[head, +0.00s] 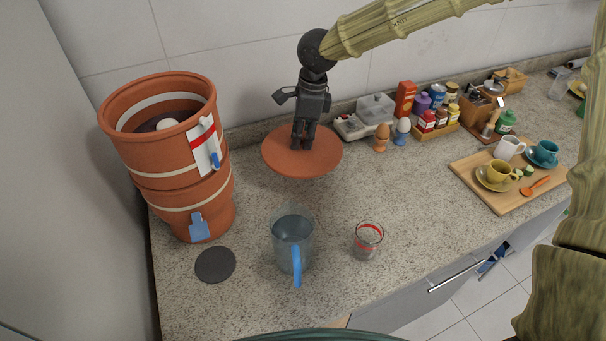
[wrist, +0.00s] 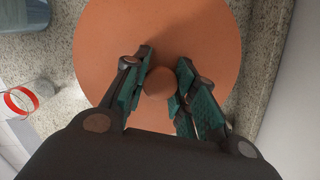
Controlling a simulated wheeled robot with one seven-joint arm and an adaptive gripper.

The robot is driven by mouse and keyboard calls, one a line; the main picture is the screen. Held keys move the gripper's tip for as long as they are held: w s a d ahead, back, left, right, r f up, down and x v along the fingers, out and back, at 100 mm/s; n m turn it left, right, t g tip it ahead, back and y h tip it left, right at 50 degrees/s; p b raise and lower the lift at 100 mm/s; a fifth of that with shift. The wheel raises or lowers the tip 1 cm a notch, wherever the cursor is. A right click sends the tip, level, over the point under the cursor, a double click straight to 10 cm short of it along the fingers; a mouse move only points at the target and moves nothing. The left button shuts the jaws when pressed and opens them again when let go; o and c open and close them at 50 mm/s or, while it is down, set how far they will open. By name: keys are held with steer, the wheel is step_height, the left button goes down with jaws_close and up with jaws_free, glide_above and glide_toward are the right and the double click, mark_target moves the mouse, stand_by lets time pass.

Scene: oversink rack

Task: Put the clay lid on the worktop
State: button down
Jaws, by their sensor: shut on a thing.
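The clay lid (head: 285,158) is a round, flat terracotta disc in the middle of the head view, over the back part of the speckled worktop (head: 330,215). My gripper (head: 302,146) comes down from above and is shut on the lid's knob. In the wrist view the lid (wrist: 215,35) fills the middle, and its round knob (wrist: 158,82) sits between the fingers of my gripper (wrist: 158,85). The lid looks level. I cannot tell for certain whether its underside touches the worktop. The area under the lid is hidden.
Stacked terracotta pots (head: 165,175) stand at left. A dark round mat (head: 215,264), a blue-handled jug (head: 292,240) and a red-banded glass (head: 368,241) stand in front. Egg cups (head: 381,138) and jars (head: 428,121) are behind right, and a wooden board (head: 510,185) with cups lies further right.

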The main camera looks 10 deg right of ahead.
steer(key=shift+f+p, duration=0.95)
steer(key=shift+f, duration=4.05)
steer(key=shift+d+f, duration=0.1)
steer(key=c, duration=1.1)
jaws_free()
steer(key=shift+c, duration=0.2)
steer(key=r, duration=0.4)
steer(key=d+r+b, duration=0.1)
steer(key=r, duration=0.7)
steer(key=shift+s+d+b, duration=0.2)
steer(key=shift+d+b, duration=0.15)
steer(key=shift+b, duration=0.05)
